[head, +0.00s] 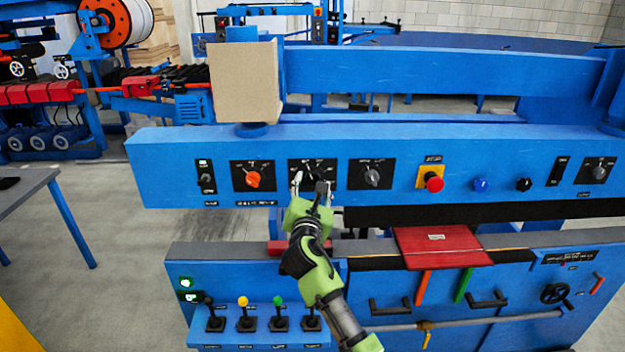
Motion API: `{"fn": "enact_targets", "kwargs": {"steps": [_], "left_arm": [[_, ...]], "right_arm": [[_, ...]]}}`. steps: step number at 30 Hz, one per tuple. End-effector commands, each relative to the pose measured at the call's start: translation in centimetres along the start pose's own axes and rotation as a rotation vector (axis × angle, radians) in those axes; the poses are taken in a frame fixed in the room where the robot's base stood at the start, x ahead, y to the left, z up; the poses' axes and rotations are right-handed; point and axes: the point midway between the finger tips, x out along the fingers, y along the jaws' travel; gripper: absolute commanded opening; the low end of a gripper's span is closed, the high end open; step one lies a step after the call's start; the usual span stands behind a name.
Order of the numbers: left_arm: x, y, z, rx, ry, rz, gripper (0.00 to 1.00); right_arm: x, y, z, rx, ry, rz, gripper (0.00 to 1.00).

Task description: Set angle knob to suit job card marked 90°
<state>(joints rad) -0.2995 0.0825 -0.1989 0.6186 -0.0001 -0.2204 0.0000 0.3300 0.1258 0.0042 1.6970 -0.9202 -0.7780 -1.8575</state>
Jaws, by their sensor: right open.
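A blue machine panel (400,150) carries several black plates with rotary knobs. An orange knob (253,179) sits left of my gripper and a grey knob (372,177) sits right of it. Another black plate (313,164) lies between them, with its knob mostly hidden behind my gripper. The labels are too small to read, so I cannot tell which is the angle knob. My right gripper (309,184) is open, its fingers at this middle plate; contact cannot be told. No readable 90° mark shows. My left gripper is not in view.
A red emergency button (434,182), blue button (481,185) and black button (524,185) sit further right on the panel. Several levers (243,316) stand below left. A red board (443,246) lies on the lower ledge. A table (30,185) stands left, with bare floor between.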

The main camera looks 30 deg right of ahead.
Motion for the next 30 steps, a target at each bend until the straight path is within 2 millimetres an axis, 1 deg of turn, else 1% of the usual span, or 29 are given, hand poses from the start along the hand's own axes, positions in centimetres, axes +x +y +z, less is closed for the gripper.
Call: {"fn": "enact_targets", "kwargs": {"steps": [1, 3, 6, 15, 16, 17, 18, 20, 30], "left_arm": [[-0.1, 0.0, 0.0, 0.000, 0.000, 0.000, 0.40], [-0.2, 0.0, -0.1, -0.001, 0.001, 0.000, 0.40], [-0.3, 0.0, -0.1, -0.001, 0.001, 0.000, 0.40], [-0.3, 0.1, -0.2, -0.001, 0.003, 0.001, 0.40], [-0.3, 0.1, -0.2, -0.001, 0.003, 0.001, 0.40], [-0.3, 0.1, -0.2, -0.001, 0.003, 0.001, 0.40], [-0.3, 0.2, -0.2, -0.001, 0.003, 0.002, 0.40], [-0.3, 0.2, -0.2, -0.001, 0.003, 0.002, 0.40], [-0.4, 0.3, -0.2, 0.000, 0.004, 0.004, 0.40]], "right_arm": [[0.7, 0.1, 0.1, 0.000, 0.000, 0.000, 0.45], [1.3, 0.1, 0.0, 0.001, 0.000, 0.000, 0.45], [1.9, 0.0, 0.0, 0.001, 0.001, 0.001, 0.45], [2.1, 0.0, -0.1, 0.001, 0.001, 0.001, 0.45], [2.1, 0.0, -0.1, 0.001, 0.001, 0.001, 0.40], [2.1, 0.0, -0.1, 0.001, 0.001, 0.001, 0.32], [2.1, 0.0, -0.1, 0.001, 0.001, 0.001, 0.21], [2.1, 0.0, -0.1, 0.001, 0.001, 0.001, 0.06], [2.0, 0.0, 0.0, 0.025, 0.003, 0.000, 0.06]]}}
